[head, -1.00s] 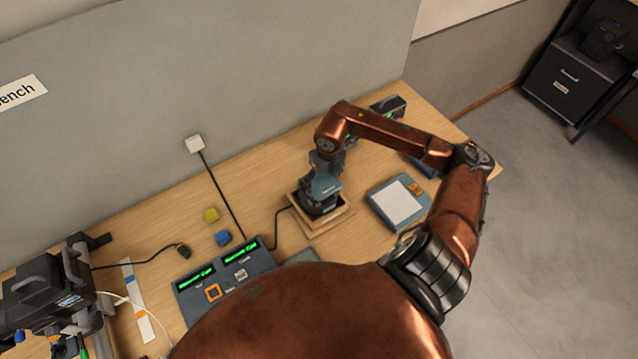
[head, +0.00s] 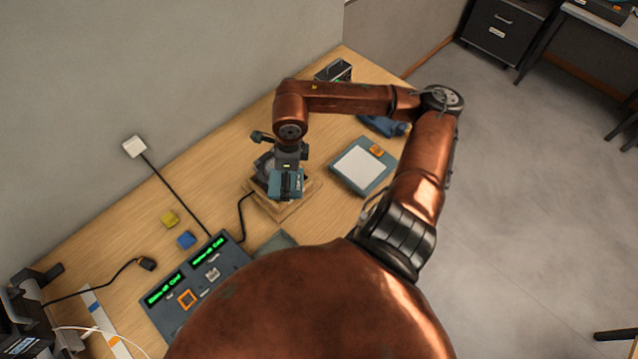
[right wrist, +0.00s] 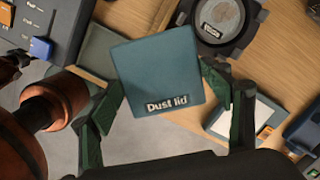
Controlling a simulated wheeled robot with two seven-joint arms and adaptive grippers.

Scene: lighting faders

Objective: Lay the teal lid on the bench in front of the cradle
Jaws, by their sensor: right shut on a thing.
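The teal lid, marked "Dust lid" (right wrist: 155,78), is between the two fingers of my right gripper (right wrist: 162,92), which is shut on it. In the head view the lid (head: 286,184) hangs tilted below my right gripper (head: 288,166), over the front part of the wooden cradle (head: 304,199). A dark round ringed piece (right wrist: 222,20) sits at the cradle, beside the lid's upper right in the right wrist view. My right arm hides part of the bench in front. My left gripper is in neither view.
A grey-green flat pad (head: 278,241) lies on the bench (head: 225,165) in front of the cradle. A fader console (head: 215,268) is left of it. A teal-edged tray with a white sheet (head: 361,166) stands right. Yellow (head: 170,219) and blue (head: 186,239) blocks lie left.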

